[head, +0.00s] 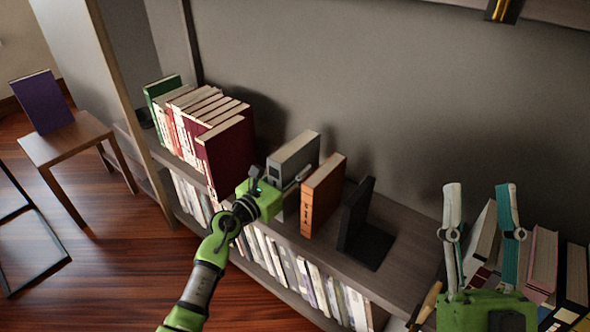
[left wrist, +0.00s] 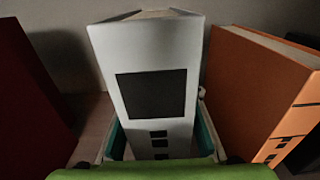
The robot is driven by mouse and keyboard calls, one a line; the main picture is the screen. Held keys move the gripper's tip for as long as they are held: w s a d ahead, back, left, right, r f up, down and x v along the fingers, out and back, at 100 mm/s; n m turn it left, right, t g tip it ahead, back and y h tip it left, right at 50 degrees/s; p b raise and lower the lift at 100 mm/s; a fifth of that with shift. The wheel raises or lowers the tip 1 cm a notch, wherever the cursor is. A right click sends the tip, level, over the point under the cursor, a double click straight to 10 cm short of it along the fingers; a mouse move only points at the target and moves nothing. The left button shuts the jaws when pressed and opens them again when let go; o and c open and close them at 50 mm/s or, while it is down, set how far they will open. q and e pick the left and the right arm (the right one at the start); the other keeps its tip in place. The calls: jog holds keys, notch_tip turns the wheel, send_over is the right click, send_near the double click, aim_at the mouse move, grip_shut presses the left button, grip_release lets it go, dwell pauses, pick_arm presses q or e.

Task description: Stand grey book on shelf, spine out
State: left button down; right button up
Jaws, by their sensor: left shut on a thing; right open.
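The grey book (head: 296,156) stands upright on the shelf (head: 334,250), between the dark red books and an orange book. In the left wrist view the grey book (left wrist: 155,85) shows its spine, with a dark square and small dark marks, facing my gripper. My left gripper (head: 288,186) is shut on the grey book from the front, with its fingers along both sides low down. The book's bottom edge is hidden by my gripper. My right gripper (head: 482,215) is open and empty at the lower right.
An orange book (head: 321,197) stands right of the grey book, then a black bookend (head: 358,215). A row of dark red books (head: 226,155) stands left, with a gap. More books fill the lower shelf.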

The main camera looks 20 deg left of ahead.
aim_at(275, 186)
pick_arm(q)
jog(key=c, duration=1.4)
grip_release()
jog(key=shift+r, duration=0.25)
jog(key=shift+c, duration=0.2)
jog(key=shift+f, duration=0.1)
jog(key=shift+s+f, duration=0.1)
jog(key=shift+f, duration=0.2)
jog(key=v, duration=1.2)
jog(key=shift+a+r, duration=0.1)
jog(key=shift+r, duration=0.15)
